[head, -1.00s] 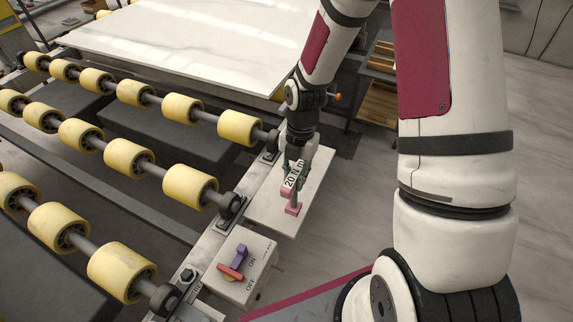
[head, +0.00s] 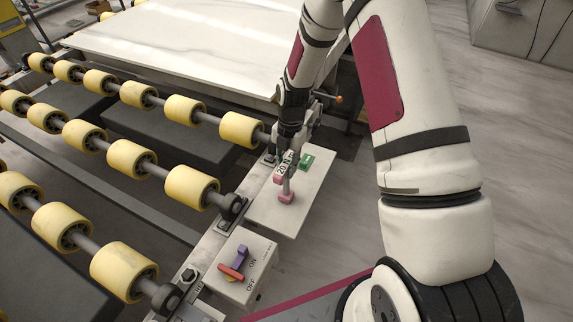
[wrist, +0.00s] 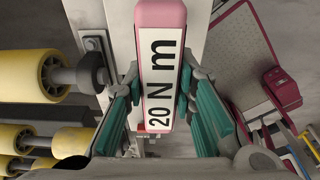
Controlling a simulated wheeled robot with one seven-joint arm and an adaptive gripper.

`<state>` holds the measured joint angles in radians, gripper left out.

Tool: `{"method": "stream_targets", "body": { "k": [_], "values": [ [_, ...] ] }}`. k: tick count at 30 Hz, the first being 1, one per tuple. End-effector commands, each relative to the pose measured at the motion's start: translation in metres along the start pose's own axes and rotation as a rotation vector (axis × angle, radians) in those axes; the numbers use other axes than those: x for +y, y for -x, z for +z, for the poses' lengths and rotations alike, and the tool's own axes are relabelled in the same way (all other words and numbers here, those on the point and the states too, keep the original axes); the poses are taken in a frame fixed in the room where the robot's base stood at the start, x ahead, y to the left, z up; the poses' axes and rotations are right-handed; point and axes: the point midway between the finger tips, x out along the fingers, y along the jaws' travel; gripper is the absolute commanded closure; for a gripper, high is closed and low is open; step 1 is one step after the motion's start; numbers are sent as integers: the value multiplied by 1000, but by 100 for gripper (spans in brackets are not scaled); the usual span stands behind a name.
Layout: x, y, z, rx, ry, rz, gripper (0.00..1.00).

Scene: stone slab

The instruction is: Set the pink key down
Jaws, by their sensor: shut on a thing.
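The pink key (head: 286,197) has a white "20 N m" label and a pink end. In the head view it stands roughly upright at the pale side plate (head: 291,217); I cannot tell whether its lower end touches the plate. My gripper (head: 287,158) comes down from above and is shut on the key near the label. In the wrist view the pink key (wrist: 164,12) lies between the teal-padded fingers of my gripper (wrist: 163,100). The fingers hide part of it.
A switch box (head: 243,268) with a red and purple lever stands in front. Rollers (head: 192,186) line the left, and a white stone slab (head: 190,40) lies behind. The plate's front part is bare.

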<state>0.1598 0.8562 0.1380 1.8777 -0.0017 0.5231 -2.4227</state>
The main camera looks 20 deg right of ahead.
Motion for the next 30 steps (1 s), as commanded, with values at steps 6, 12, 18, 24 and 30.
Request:
{"method": "stream_targets", "body": {
  "k": [6, 12, 18, 24, 30],
  "values": [
    [0, -3, 0, 1, -1, 0, 74],
    [0, -2, 0, 1, -1, 0, 56],
    [0, -1, 0, 0, 0, 0, 56],
    [1, 17, 1, -1, -1, 3, 56],
    [1, 58, 2, -3, -2, 4, 56]
  ]
}}
